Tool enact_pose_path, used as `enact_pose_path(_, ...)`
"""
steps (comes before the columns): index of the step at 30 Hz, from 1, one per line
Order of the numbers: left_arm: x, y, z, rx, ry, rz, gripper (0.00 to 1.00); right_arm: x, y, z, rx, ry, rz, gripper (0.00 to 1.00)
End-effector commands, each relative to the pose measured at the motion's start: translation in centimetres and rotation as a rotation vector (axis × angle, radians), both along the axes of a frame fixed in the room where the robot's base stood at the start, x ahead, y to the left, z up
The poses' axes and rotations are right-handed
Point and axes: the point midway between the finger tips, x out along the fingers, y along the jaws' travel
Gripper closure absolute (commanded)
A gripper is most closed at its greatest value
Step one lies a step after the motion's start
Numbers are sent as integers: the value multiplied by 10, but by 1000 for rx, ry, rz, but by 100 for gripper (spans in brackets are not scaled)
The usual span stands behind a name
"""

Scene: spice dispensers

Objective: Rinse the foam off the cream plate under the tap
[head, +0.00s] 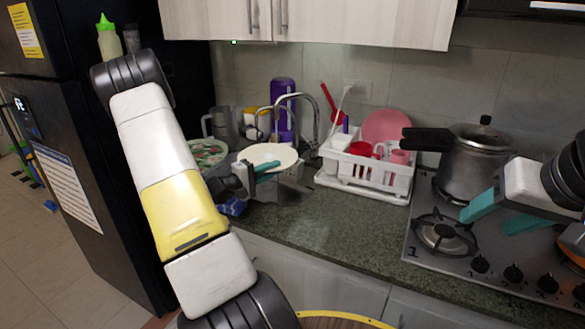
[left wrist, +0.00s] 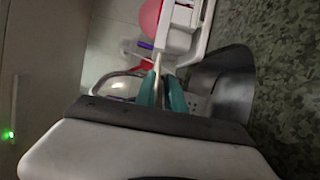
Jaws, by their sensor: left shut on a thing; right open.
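The cream plate (head: 268,155) is held over the sink area in the head view, below and beside the curved metal tap (head: 297,97). My left gripper (head: 266,167) is shut on its near edge. In the left wrist view the plate (left wrist: 157,66) shows as a thin pale edge at the teal fingers (left wrist: 163,92). The metal sink (left wrist: 222,85) shows to their right. Foam on the plate is too small to make out, and no water stream is clear. My right gripper (head: 492,213) is open and empty over the stove at the right.
A white dish rack (head: 368,182) with red and pink dishes stands right of the sink. A steel pressure cooker (head: 474,165) sits on the gas stove (head: 428,257). A patterned bowl (head: 208,152) and a purple bottle (head: 283,105) stand near the sink. The front counter (head: 330,228) is clear.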

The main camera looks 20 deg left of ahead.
Motion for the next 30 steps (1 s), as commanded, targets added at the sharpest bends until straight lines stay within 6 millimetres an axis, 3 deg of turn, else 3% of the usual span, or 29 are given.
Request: enact_pose_path(30, 96, 22, -19, 0, -2, -2, 100, 0, 0, 0, 0, 0, 0, 45)
